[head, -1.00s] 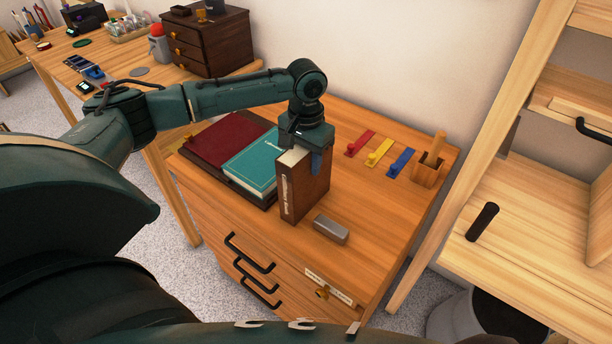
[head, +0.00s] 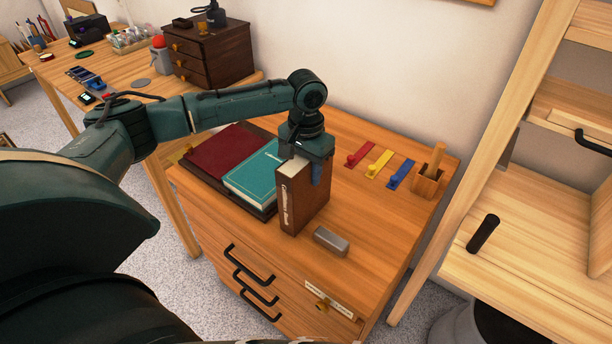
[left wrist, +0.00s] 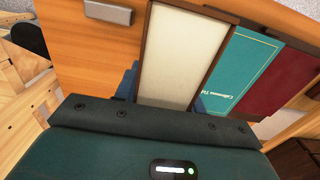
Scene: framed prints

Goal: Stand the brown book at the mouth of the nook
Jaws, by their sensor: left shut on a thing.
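The brown book (head: 305,203) is upright over the wooden cabinet top, its spine facing the front. My left gripper (head: 308,170) comes down from above and is shut on its upper part. I cannot tell whether its lower edge touches the cabinet top. In the left wrist view the book's pale page edges (left wrist: 180,55) lie between my left gripper's fingers (left wrist: 164,97). The nook cannot be made out for certain; a pale wooden shelf unit (head: 545,235) with open compartments stands at the right. My right gripper is not in view.
A teal book (head: 254,176) and a dark red book (head: 220,150) lie left of the brown book. A grey block (head: 331,240) lies close at its right. Coloured hooks (head: 379,164) and a wooden holder (head: 428,180) are at the back right.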

